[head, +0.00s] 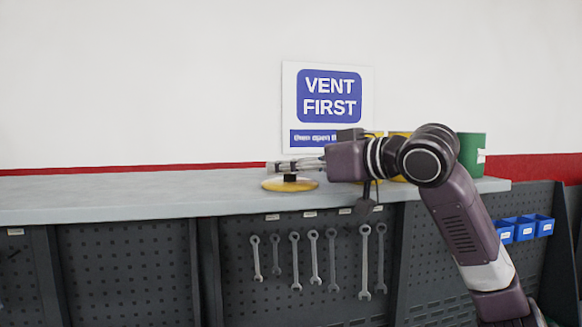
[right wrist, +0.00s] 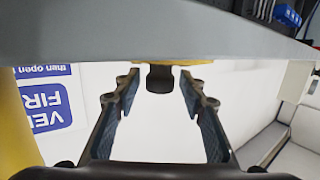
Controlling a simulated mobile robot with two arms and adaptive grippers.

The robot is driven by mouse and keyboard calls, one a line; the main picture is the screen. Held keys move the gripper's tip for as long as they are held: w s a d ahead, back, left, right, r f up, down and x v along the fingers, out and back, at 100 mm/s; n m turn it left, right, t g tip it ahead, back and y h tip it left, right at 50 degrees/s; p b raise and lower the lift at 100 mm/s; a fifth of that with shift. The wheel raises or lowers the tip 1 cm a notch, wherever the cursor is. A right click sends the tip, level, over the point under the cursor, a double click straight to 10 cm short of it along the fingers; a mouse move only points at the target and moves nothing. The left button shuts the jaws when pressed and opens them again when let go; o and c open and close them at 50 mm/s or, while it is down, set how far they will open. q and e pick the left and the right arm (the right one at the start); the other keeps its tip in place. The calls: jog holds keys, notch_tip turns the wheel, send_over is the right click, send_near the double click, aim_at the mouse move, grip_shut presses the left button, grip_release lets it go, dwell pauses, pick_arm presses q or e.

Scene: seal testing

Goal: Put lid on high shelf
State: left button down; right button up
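A yellow round lid (head: 275,185) with a black knob (head: 290,178) lies flat on the grey high shelf (head: 120,197), near its front edge. My right gripper (head: 272,167) reaches in from the right, just above the lid. In the right wrist view, which is upside down, my right gripper (right wrist: 159,74) is open. The black knob (right wrist: 160,80) shows between its fingertips, with a gap on either side. A strip of the yellow lid (right wrist: 185,61) shows against the shelf (right wrist: 80,40). My left gripper is not in view.
Yellow objects (head: 398,134) stand behind my right arm, mostly hidden. A green container (head: 471,155) stands at the shelf's right end. A sign (head: 328,107) is on the wall behind. Wrenches (head: 295,260) hang below. The shelf's left part is clear.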

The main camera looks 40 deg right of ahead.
jog(key=shift+r, duration=0.1)
jog(key=shift+r, duration=0.15)
jog(key=s+b, duration=0.1)
jog(key=s, duration=0.1)
jog(key=shift+s+d+b, duration=0.15)
jog(key=shift+s+b, duration=0.15)
jog(key=shift+s, duration=0.1)
jog(key=s+r+b, duration=0.1)
jog(key=s+b, duration=0.1)
jog(key=s, duration=0.7)
jog(key=shift+d+r+b, duration=0.15)
jog(key=shift+r+b, duration=0.15)
jog(key=shift+b, duration=0.1)
